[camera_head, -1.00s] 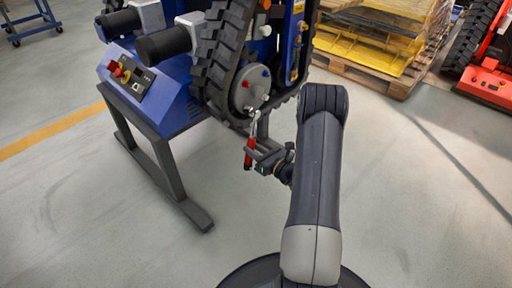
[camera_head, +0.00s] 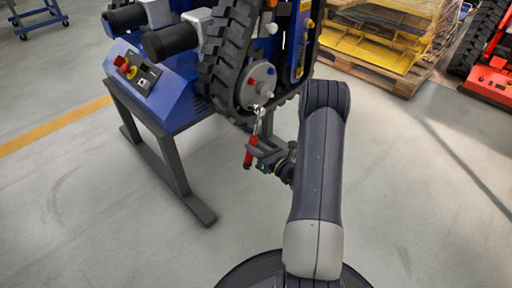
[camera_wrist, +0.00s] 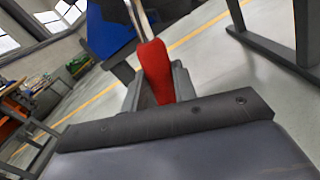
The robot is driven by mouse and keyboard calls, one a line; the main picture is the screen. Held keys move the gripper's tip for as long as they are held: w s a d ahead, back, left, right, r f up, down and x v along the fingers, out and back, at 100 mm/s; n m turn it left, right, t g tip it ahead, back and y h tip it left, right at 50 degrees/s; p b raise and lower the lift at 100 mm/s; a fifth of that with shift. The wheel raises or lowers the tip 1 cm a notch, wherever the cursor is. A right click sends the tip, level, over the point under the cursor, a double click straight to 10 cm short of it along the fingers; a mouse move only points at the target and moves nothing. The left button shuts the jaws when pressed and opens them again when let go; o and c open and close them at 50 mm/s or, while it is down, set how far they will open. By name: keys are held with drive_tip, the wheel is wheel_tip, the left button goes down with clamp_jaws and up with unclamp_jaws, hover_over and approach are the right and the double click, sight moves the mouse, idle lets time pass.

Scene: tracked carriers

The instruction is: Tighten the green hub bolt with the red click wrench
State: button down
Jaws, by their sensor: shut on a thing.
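The red click wrench (camera_head: 250,153) has a red handle and a bright metal shaft. My gripper (camera_head: 256,148) is shut on the handle below the hub, and the handle also shows between the fingers in the wrist view (camera_wrist: 157,75). The wrench stands nearly upright, leaning a little to the right at the top. Its head overlaps the lower edge of the round grey hub (camera_head: 258,79) in the picture. I cannot tell whether it touches a bolt.
The hub sits inside a black rubber track (camera_head: 222,60) on a blue machine. A blue control box (camera_head: 165,95) with a red knob rests on a dark stand (camera_head: 172,165) to the left. Pallets with yellow parts (camera_head: 365,45) stand behind right.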

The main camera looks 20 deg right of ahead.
drive_tip(key=shift+s+a+r+m+p, duration=0.25)
drive_tip(key=shift+a+m+p, duration=0.2)
drive_tip(key=shift+a+m, duration=0.15)
drive_tip(key=shift+s+a+r+m+p, duration=0.2)
drive_tip(key=shift+a+r+m+p, duration=0.1)
drive_tip(key=shift+a+m+p, duration=0.25)
drive_tip(key=shift+s+a+r+m+p, duration=0.2)
drive_tip(key=shift+a+r+m+p, duration=0.15)
drive_tip(key=shift+a+m+p, duration=0.25)
drive_tip(key=shift+a, duration=0.1)
drive_tip(key=shift+w+d+f+b, duration=0.15)
drive_tip(key=shift+d+b, duration=0.1)
drive_tip(key=shift+b, duration=0.25)
idle(0.5)
